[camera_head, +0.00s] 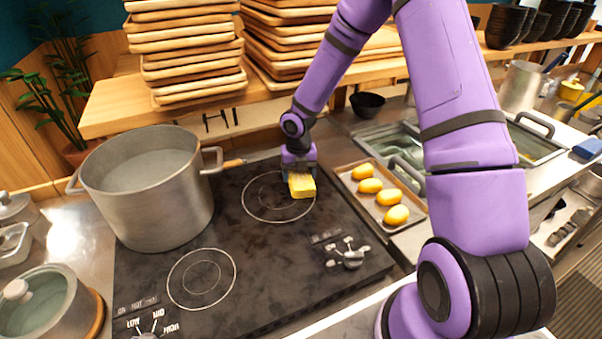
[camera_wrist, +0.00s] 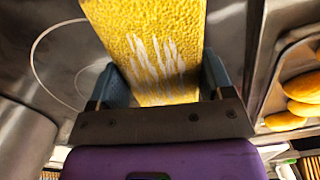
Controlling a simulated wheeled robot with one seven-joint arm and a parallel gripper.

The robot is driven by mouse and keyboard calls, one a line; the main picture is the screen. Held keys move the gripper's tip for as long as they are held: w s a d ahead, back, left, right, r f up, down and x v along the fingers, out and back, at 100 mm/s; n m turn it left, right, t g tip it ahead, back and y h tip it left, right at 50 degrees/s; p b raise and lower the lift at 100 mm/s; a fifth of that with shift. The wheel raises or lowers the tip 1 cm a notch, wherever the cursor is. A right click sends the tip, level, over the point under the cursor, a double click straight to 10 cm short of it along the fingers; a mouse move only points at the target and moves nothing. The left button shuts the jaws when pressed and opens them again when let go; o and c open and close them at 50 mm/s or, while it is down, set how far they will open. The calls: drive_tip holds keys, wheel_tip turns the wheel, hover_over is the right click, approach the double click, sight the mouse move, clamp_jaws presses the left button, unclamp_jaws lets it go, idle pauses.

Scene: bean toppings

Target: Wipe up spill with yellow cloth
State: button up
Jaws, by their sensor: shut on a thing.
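The yellow cloth (camera_head: 302,187) is a thick, sponge-like block at the back right burner ring of the black stovetop (camera_head: 255,245). My gripper (camera_head: 297,170) is shut on it from above and behind. In the wrist view the cloth (camera_wrist: 155,40) has a textured face with white wavy marks, and the blue-grey fingers of my gripper (camera_wrist: 160,85) press on both its sides. The cloth is at or very close to the stovetop; I cannot tell whether it touches. Dark, smeary patches show on the stovetop, but no clear spill outline can be told.
A large metal pot (camera_head: 150,205) stands on the back left of the stove. A tray (camera_head: 408,222) with several yellow oval pieces lies right of the stove. Stacked wooden trays (camera_head: 190,50) stand on a shelf behind. A lidded pot (camera_head: 45,305) is at front left. The front burner ring (camera_head: 201,279) is clear.

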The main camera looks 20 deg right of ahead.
drive_tip(key=shift+d, duration=0.15)
drive_tip(key=shift+d, duration=1.9)
drive_tip(key=shift+a, duration=2.05)
drive_tip(key=shift+r, duration=4)
